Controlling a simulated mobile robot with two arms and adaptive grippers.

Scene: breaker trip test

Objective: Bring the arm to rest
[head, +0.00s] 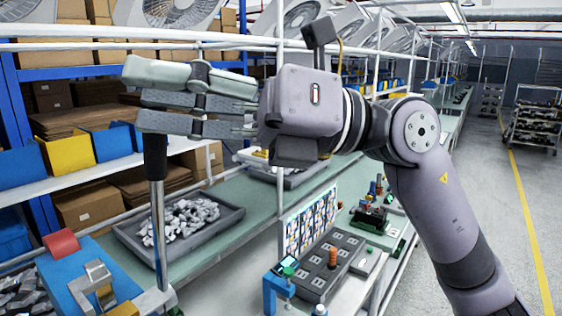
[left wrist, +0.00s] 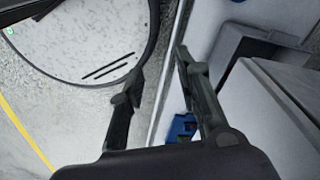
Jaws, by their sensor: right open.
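My right gripper (head: 140,97) is raised over the bench in the head view, with its fingers pointing left. My right arm comes in from the lower right, bent at the elbow. My left gripper (left wrist: 160,72) shows only in the left wrist view. Its two dark fingers are spread with nothing held between them, above the floor and beside a white edge.
The green bench (head: 222,208) holds a grey tray (head: 128,233) of metal parts, a grey socket panel (head: 345,244) and a blue fixture (head: 277,292). A shelf with a yellow bin (head: 66,153) stands behind at left.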

